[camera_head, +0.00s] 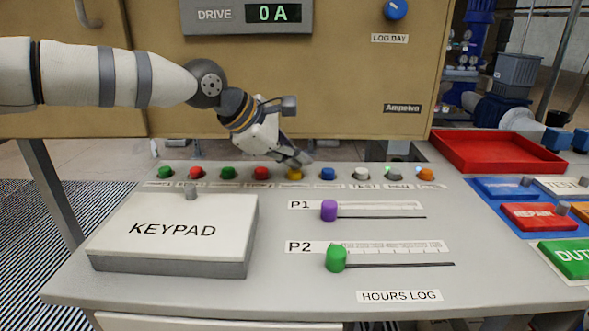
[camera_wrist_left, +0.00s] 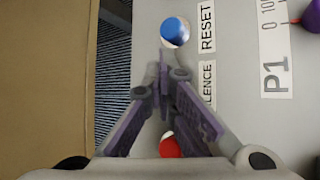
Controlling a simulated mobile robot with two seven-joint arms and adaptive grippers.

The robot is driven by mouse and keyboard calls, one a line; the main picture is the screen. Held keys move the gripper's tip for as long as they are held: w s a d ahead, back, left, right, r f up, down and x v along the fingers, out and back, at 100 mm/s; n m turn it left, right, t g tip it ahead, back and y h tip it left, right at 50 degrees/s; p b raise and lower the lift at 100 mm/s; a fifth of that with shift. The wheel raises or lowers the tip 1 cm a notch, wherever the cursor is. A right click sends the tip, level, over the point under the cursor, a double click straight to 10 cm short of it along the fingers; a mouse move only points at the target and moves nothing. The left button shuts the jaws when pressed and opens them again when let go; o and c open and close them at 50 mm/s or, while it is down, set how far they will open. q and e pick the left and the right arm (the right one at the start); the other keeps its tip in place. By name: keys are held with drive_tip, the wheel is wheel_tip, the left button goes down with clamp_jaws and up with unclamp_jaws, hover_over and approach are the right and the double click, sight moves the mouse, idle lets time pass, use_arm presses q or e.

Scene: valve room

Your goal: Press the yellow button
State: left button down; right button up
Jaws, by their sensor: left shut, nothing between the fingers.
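The yellow button (camera_head: 295,174) sits in the row of buttons along the back of the grey console, between a red button (camera_head: 261,173) and a blue button (camera_head: 328,174). My left gripper (camera_head: 300,160) is shut and empty, pointing down, with its fingertips right at the yellow button in the head view. I cannot tell whether they touch it. In the left wrist view the shut fingers (camera_wrist_left: 163,62) lie between the blue button (camera_wrist_left: 175,31) and the red button (camera_wrist_left: 170,145), and hide the yellow one. My right gripper is not in view.
The white KEYPAD box (camera_head: 172,230) stands at the console's front left. Purple (camera_head: 329,210) and green (camera_head: 336,257) slider knobs are on the middle. A red tray (camera_head: 496,150) is at the back right. A tan cabinet (camera_head: 350,90) rises behind the row.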

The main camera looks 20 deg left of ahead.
sight(296, 172)
use_arm(q)
drive_tip(key=shift+r, duration=0.65)
drive_tip(key=shift+r+p, duration=0.4)
drive_tip(key=shift+r, duration=2.15)
